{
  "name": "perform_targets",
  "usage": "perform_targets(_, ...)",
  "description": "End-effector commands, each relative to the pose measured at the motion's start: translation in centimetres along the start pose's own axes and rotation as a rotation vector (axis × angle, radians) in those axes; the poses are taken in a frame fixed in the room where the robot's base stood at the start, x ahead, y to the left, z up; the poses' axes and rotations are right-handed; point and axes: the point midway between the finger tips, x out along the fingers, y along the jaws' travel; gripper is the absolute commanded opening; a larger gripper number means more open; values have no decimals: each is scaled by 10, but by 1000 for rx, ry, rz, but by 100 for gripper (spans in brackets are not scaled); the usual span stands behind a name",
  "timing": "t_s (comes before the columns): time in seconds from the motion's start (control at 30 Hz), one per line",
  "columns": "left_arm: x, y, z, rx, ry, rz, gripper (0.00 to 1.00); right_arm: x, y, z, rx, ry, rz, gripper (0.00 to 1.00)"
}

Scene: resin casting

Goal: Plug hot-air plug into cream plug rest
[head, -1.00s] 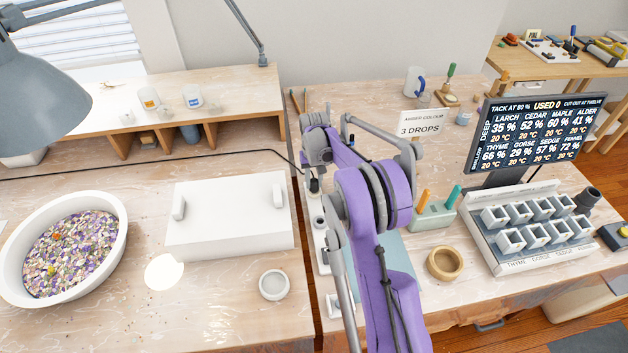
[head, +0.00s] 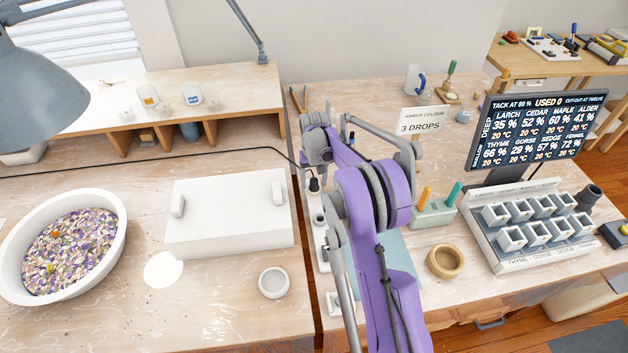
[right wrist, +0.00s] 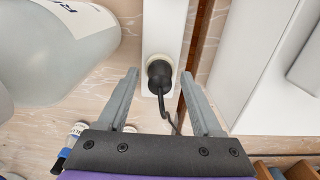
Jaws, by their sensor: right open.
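The black hot-air plug (right wrist: 158,74) stands in a cream round rest (right wrist: 151,59) on a white strip in the right wrist view. Its cord trails from it toward my gripper's base. In the head view the plug (head: 314,185) shows small beside my right forearm, at the left edge of the right-hand table. My right gripper (right wrist: 162,85) is open, with one finger on each side of the plug and a gap on both sides. In the head view my own arm hides most of this gripper. My left gripper is not in view.
A white box with handles (head: 230,225) stands left of the table gap. A large pale bottle (right wrist: 60,50) is close to the left finger in the wrist view. A black cable (head: 150,159) crosses the left table. A sign (head: 421,121) stands behind my arm.

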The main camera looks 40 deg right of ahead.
Motion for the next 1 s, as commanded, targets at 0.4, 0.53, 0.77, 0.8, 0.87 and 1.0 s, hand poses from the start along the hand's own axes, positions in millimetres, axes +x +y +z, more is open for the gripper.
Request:
perform_targets(0.4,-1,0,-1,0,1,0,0,-45,0,0,0,0,0,67)
perform_targets(0.53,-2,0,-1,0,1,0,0,-72,0,0,0,0,0,67)
perform_targets(0.77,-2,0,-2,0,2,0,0,-102,0,0,0,0,0,67)
perform_targets(0.8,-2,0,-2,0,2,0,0,-105,0,0,0,0,0,67)
perform_targets(0.87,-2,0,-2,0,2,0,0,-108,0,0,0,0,0,67)
perform_targets(1.0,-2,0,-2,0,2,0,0,-109,0,0,0,0,0,67)
